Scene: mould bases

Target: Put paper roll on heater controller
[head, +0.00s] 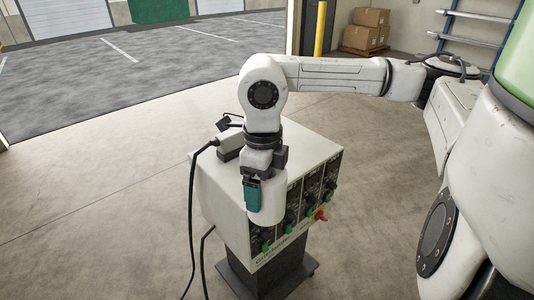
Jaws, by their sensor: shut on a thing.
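The heater controller (213,190) is a pale box with a dark front panel of knobs, standing on a dark wheeled stand in the middle of the head view. My gripper (264,186) points down over the front part of its top. It is shut on the white paper roll (268,208), which is upright, with a teal finger on its left side. The roll's lower end overlaps the top's front edge and the panel in the picture. I cannot tell whether it touches the controller. Part of the roll's upper end is hidden by the gripper.
A grey connector or small device (230,145) with a black cable (192,215) lies at the back left of the controller's top. Cardboard boxes (368,30) and a yellow post (320,28) stand far behind. The floor around is clear.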

